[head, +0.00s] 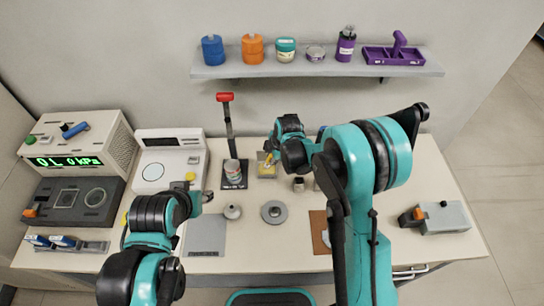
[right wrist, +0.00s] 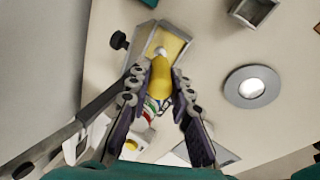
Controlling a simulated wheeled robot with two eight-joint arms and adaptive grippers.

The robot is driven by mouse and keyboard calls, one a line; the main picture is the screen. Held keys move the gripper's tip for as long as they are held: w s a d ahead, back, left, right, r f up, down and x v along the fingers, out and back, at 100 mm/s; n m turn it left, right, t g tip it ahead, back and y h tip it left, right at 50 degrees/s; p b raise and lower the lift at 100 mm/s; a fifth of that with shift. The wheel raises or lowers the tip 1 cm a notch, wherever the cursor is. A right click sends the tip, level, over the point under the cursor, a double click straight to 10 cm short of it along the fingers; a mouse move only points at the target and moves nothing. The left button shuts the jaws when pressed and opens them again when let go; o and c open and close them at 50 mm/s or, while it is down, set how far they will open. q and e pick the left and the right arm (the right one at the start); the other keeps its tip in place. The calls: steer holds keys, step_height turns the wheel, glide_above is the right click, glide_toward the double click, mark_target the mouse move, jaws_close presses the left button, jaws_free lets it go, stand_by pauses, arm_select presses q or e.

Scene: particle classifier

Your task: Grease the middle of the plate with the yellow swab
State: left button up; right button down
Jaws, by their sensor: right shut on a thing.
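My right gripper (head: 270,158) is over the back middle of the table. In the right wrist view its fingers (right wrist: 158,76) are shut on the yellow swab (right wrist: 161,82). The swab's pale tip (right wrist: 160,53) points at a shallow yellow-floored tray (right wrist: 185,40) and overlaps it; I cannot tell whether it touches. The tray also shows in the head view (head: 267,171), partly hidden by my gripper. A round grey plate (head: 273,212) with a bright centre lies apart, nearer the table's front; it also shows in the right wrist view (right wrist: 231,87). My left gripper (head: 206,197) is small and its jaws are unclear.
A small grey knobbed piece (head: 232,211) is beside the plate. A grey sheet (head: 205,236) and brown board (head: 319,238) flank the front. Instruments fill the left.

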steer(key=shift+f+b, duration=0.55)
stand_by(0.6)
stand_by(1.2)
stand_by(0.5)
steer(key=shift+r+p, duration=1.9)
steer(key=shift+r, duration=1.6)
steer(key=shift+f, duration=0.15)
